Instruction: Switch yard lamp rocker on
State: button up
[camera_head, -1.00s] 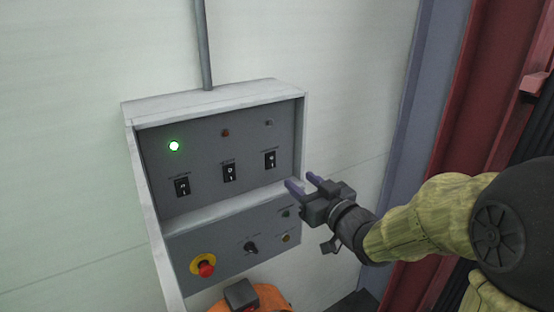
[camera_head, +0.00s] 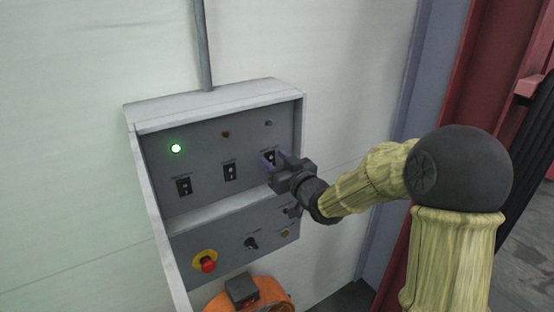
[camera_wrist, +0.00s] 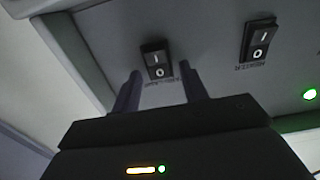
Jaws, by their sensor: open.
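The right-hand rocker (camera_head: 269,156) of the control box's upper row is black with white marks; my gripper partly covers it in the head view. In the wrist view this rocker (camera_wrist: 156,59) shows its I and O marks, with a hard-to-read label beside it. Which half is pressed in is not clear. My gripper (camera_head: 273,157) is open and empty in front of it. In the wrist view the two fingers of my gripper (camera_wrist: 160,72) point at the panel on either side of the rocker; contact is not clear.
The middle rocker (camera_head: 229,172) and left rocker (camera_head: 184,186) sit alongside. A green lamp (camera_head: 176,148) is lit. Below are a red emergency button (camera_head: 208,265), a black selector knob (camera_head: 251,243) and an orange object (camera_head: 268,293). A red column (camera_head: 440,110) stands at right.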

jog(key=shift+c, duration=0.2)
grip_shut()
jog(key=shift+f, duration=0.1)
jog(key=shift+f+b, duration=0.2)
jog(key=shift+b, duration=0.8)
jog(key=t+b, duration=0.1)
jog(key=b, duration=0.3)
jog(key=shift+f+y, duration=0.15)
jog(key=shift+y, duration=0.25)
jog(key=t+y+b, duration=0.1)
jog(key=b, duration=0.4)
jog(key=shift+d+f+b, duration=0.1)
jog(key=shift+f+b, duration=0.05)
jog(key=shift+b, duration=0.2)
jog(key=shift+s+t+b, duration=0.1)
jog(key=shift+t+b, duration=0.3)
jog(key=shift+b, duration=0.15)
jog(key=shift+r, duration=0.25)
